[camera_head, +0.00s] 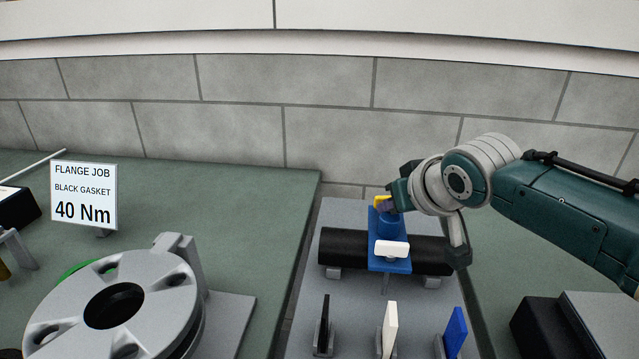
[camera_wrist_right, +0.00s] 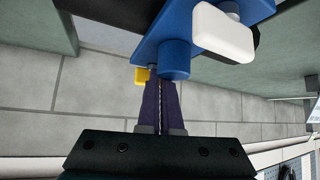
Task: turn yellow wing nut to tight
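The yellow wing nut (camera_head: 381,202) is at the far end of the blue clamp plate (camera_head: 376,263), partly hidden by my right gripper (camera_head: 392,204). In the right wrist view the yellow wing nut (camera_wrist_right: 142,75) shows just left of the purple fingertips (camera_wrist_right: 158,80), partly behind them. The fingers lie close together with only a thin line between them, and the yellow part shows outside them. I cannot tell whether they touch it. A white wing nut (camera_head: 392,249) sits at the plate's near end. My left gripper is out of view.
The blue plate lies across a black pipe (camera_head: 343,246) on a grey board (camera_head: 345,214). Black (camera_head: 324,325), white (camera_head: 390,330) and blue (camera_head: 456,332) upright pieces stand in front. A grey flange (camera_head: 65,315) and a sign (camera_head: 83,195) are at left.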

